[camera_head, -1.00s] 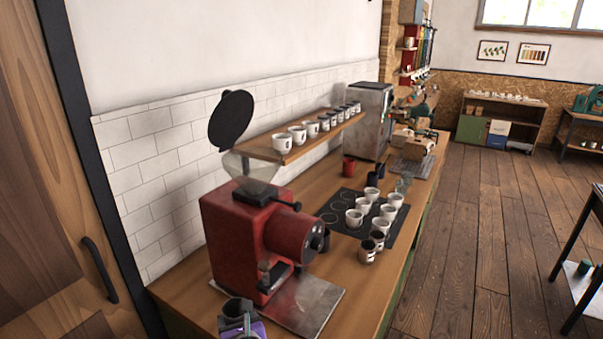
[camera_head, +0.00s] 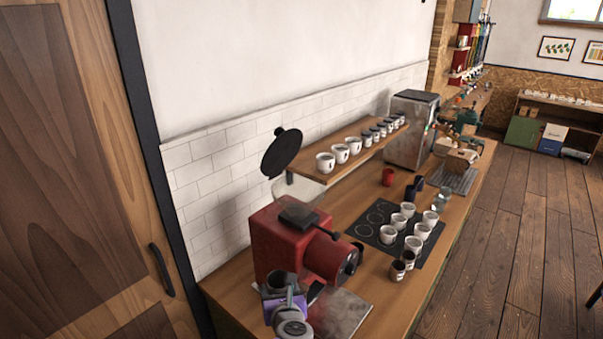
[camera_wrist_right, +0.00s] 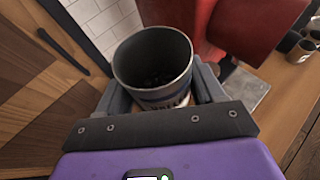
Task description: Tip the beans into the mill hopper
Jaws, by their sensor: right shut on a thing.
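The red mill (camera_head: 282,238) stands on the counter. Its pale clear hopper (camera_head: 298,188) is on top, with the round black lid (camera_head: 282,153) tilted up open. My right gripper (camera_head: 281,291) is in front of the mill, low in the head view, below hopper height. It is shut on a grey metal cup (camera_wrist_right: 152,92), which looks roughly upright. In the right wrist view the gripper fingers (camera_wrist_right: 157,98) lie on both sides of the cup. Dark beans (camera_wrist_right: 157,79) show at the cup's bottom. The mill's red body is just beyond the cup there. My left gripper is out of view.
A wall shelf (camera_head: 345,158) with a row of cups runs behind the hopper. A black mat (camera_head: 366,234) with several white cups lies right of the mill. A metal plate (camera_head: 345,315) lies before the mill. A wooden door (camera_head: 75,150) is at left.

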